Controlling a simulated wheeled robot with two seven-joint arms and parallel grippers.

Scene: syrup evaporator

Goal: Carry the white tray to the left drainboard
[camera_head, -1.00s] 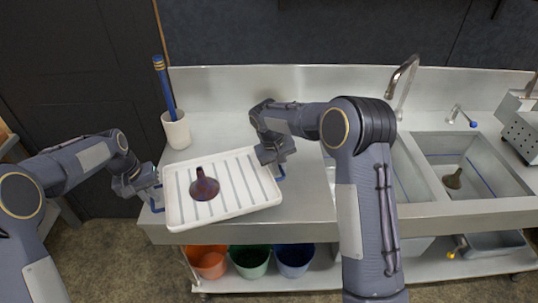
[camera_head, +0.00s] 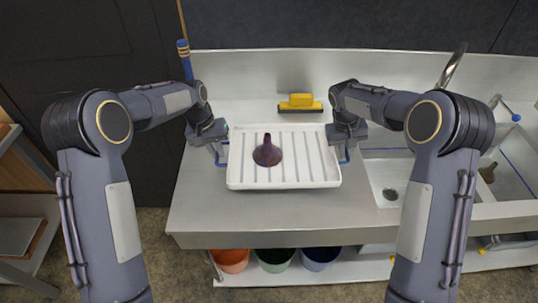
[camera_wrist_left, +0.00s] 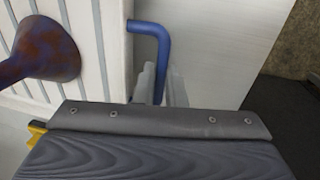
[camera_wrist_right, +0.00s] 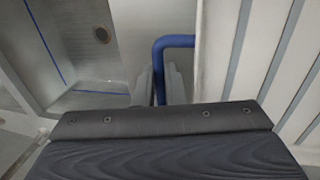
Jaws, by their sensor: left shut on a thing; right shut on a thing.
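The white tray (camera_head: 310,172) is ribbed and looks about level over the left drainboard (camera_head: 205,205); I cannot tell whether it touches the steel. A dark purple-brown funnel (camera_head: 267,152) stands wide end down in it, left of centre. My left gripper (camera_head: 222,158) is shut on the tray's blue left handle, which shows in the left wrist view (camera_wrist_left: 150,30). My right gripper (camera_head: 344,155) is shut on the blue right handle, which shows in the right wrist view (camera_wrist_right: 172,42). The fingers partly hide both handles.
A yellow squeegee (camera_head: 300,102) lies behind the tray. A blue-handled brush (camera_head: 185,60) stands at the back left, mostly behind my left arm. A sink basin (camera_head: 385,180) opens to the right. Orange, green and blue buckets (camera_head: 275,258) sit below the counter.

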